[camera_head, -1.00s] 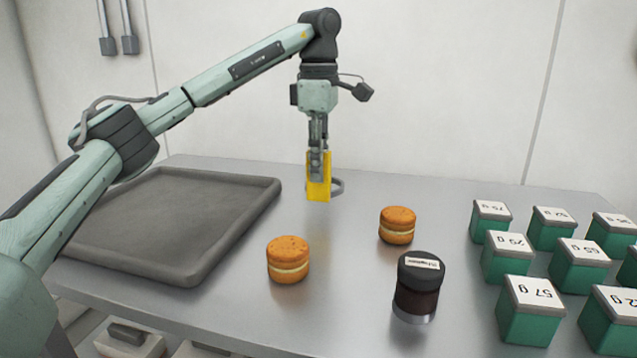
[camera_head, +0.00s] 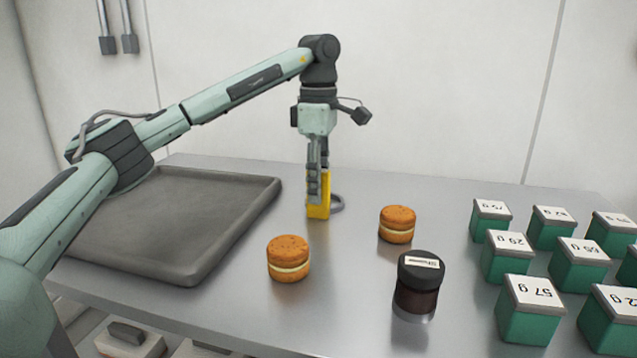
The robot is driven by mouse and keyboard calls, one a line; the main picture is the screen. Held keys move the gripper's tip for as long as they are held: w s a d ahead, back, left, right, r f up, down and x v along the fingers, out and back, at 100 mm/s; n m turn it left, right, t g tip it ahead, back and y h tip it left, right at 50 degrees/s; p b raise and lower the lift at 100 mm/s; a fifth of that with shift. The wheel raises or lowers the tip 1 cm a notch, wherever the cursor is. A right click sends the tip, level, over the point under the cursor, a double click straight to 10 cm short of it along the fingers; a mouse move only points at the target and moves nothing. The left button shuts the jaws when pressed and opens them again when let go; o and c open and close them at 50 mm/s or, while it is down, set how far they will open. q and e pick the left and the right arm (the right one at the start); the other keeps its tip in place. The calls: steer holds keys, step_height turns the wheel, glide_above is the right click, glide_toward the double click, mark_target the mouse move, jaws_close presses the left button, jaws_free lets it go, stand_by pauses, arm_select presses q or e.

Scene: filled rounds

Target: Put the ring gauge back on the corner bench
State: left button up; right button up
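The ring gauge is a yellow upright block (camera_head: 318,208) with a grey ring at its right side. It stands upright at the middle of the grey bench (camera_head: 350,270), its lower end at or just above the bench top; I cannot tell if it touches. My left gripper (camera_head: 314,194) points straight down and is shut on the yellow block, its fingers covering part of the upper half. My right gripper is not in view.
A dark tray (camera_head: 190,275) lies to the left. Two filled biscuits (camera_head: 289,260) (camera_head: 397,225) and a dark-lidded jar (camera_head: 415,285) stand in front and right. Several green weight-labelled boxes (camera_head: 525,325) fill the right. Bare bench lies around the gauge.

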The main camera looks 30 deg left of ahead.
arm_select(q)
step_height(320, 180, up, 5)
steer(key=shift+r, duration=0.1)
step_height(320, 180, up, 6)
steer(key=shift+f, duration=0.1)
steer(key=shift+r, duration=0.7)
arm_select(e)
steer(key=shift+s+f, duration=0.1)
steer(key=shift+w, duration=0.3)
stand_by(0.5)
